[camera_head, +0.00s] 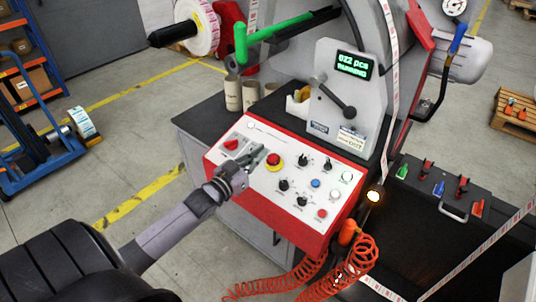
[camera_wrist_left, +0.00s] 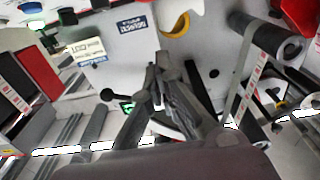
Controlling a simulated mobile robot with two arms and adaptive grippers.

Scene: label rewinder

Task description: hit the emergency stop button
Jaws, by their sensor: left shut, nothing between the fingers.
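The emergency stop button (camera_head: 273,159) is a red mushroom button on a yellow ring, on the white face of the red-framed control panel (camera_head: 292,178). My left gripper (camera_head: 258,153) is shut and empty, over the panel just left of the button. Whether it touches the button I cannot tell. In the left wrist view its closed fingers (camera_wrist_left: 165,75) show in the middle, with the machine's grey face behind; I cannot make out the button there. My right gripper is not in view.
Several knobs and a red rotary switch (camera_head: 231,144) share the panel. A lever with a black knob (camera_head: 349,112) stands behind the panel. Orange coiled hose (camera_head: 340,275) hangs below it, and a dark bench (camera_head: 430,235) lies right.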

